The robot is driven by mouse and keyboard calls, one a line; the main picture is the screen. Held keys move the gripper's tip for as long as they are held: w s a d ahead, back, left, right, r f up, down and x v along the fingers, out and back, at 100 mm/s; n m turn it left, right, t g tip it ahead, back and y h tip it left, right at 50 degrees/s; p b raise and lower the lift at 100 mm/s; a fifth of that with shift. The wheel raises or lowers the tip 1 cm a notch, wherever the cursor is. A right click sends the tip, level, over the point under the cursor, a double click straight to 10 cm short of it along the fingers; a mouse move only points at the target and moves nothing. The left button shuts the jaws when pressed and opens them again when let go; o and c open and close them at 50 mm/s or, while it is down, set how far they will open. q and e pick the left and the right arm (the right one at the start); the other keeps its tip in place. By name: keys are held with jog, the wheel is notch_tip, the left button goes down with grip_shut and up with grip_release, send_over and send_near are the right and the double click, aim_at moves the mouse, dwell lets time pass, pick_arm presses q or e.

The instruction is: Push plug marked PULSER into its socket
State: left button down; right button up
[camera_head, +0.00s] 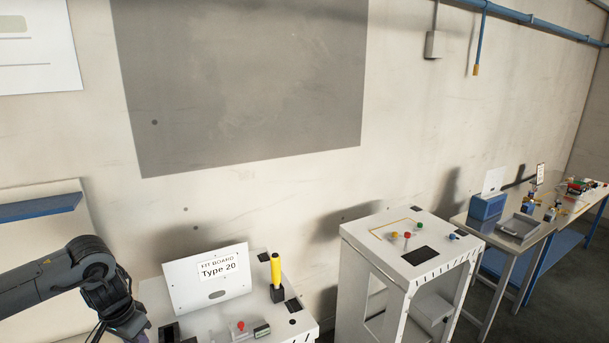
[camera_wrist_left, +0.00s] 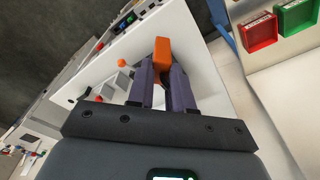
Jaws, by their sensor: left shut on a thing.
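My left arm comes in at the lower left of the head view, and its fingertips cannot be seen there. In the left wrist view my left gripper (camera_wrist_left: 162,76) has its dark purple fingers shut on an orange block-shaped plug (camera_wrist_left: 162,50). The plug sticks out past the fingertips, above or against a white panel; I cannot tell whether it touches it. No PULSER marking is readable, and I cannot make out a socket. My right gripper is in neither view.
A white stand with a "Type 20" board (camera_head: 207,280) and a yellow-handled tool (camera_head: 276,270) is close to my left arm. A white cabinet (camera_head: 390,235) stands to its right. Red (camera_wrist_left: 258,32) and green (camera_wrist_left: 295,16) bins show in the left wrist view.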

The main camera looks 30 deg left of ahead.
pick_arm(q)
jog(key=w+d+f, duration=0.5)
jog(key=d+f, duration=0.3)
jog(key=d, duration=0.1)
jog(key=w+d+m, duration=0.1)
jog(key=w+d, duration=0.3)
jog(key=d, duration=0.6)
jog(key=w+d+m, duration=0.1)
jog(key=w+d, duration=0.4)
jog(key=d, duration=0.5)
jog(key=w+d+m, duration=0.1)
jog(key=w+d, duration=0.4)
jog(key=d, duration=0.5)
jog(key=shift+d+f, duration=0.2)
jog(key=shift+f, duration=0.15)
